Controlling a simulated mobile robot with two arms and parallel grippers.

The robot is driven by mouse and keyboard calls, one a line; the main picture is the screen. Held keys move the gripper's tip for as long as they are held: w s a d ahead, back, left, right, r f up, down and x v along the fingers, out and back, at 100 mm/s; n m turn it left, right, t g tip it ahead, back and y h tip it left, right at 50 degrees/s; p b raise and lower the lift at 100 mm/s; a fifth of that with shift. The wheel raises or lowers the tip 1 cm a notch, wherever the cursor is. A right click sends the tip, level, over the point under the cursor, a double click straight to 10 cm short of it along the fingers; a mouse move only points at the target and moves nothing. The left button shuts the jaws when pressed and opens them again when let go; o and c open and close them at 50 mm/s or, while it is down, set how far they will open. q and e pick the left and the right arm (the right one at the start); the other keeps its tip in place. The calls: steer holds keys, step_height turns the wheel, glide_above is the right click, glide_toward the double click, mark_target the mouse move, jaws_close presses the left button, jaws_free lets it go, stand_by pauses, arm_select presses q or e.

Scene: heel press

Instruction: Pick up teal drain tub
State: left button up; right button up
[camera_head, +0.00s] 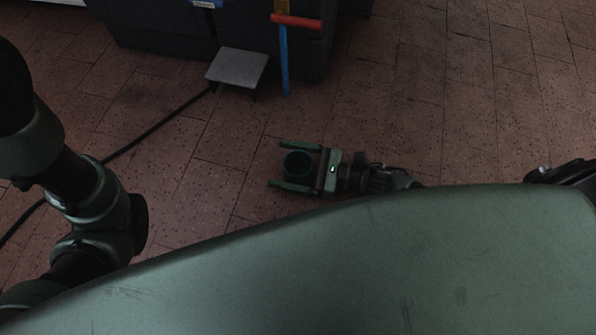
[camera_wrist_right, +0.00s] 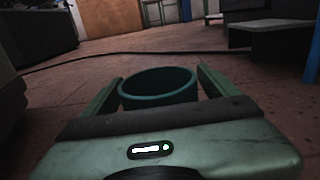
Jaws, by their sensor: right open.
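The teal drain tub (camera_head: 299,164) is a small round open tub standing upright on the tiled floor. My right gripper (camera_head: 275,164) is open around it, with one finger on each side of the tub. In the right wrist view the tub (camera_wrist_right: 158,88) sits between the two fingers of the right gripper (camera_wrist_right: 160,82), its open rim facing up. The gripper body hides its lower part. I cannot tell whether either finger touches it. My left arm comes in at the left of the head view, but its gripper is not in view.
A grey step stool (camera_head: 238,68) stands on the floor beyond the tub, in front of a dark machine (camera_head: 165,22). A blue post with a red handle (camera_head: 296,21) is beside it. A black cable (camera_head: 150,131) runs across the floor. The floor at the right is clear.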

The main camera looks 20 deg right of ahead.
steer(key=c, duration=1.3)
steer(key=shift+c, duration=0.2)
